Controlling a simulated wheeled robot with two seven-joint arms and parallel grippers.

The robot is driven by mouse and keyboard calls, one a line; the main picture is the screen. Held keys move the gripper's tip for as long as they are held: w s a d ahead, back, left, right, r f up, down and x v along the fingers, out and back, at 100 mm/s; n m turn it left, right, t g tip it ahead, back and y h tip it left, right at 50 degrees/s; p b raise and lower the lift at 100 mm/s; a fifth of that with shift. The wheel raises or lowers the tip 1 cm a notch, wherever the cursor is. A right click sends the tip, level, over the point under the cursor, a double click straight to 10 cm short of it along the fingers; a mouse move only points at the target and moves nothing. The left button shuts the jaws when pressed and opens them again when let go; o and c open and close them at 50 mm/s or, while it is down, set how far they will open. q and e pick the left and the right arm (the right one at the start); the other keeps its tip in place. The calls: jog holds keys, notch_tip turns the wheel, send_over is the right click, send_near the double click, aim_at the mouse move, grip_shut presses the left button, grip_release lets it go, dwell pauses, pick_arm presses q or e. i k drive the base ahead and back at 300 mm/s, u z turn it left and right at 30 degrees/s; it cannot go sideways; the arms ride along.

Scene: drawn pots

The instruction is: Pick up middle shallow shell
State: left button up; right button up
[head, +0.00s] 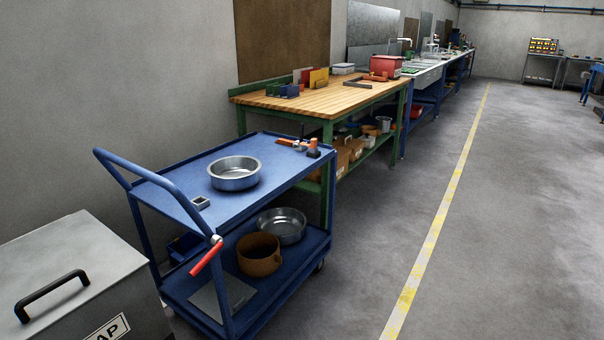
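A second shallow steel shell (282,226) stands on the trolley's lower shelf, partly in the shade of the top shelf. A deeper brown pot (259,256) stands on the lower shelf in front of it and to its left. The view does not show which shell the word "middle" means. Neither of my grippers is in view.
A grey bin (80,285) stands left. A wooden workbench (320,95) is behind. Floor at right is clear.

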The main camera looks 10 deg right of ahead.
aim_at(238, 172)
jog(key=z, duration=1.05)
jog(key=i, duration=3.25)
jog(key=u, duration=3.55)
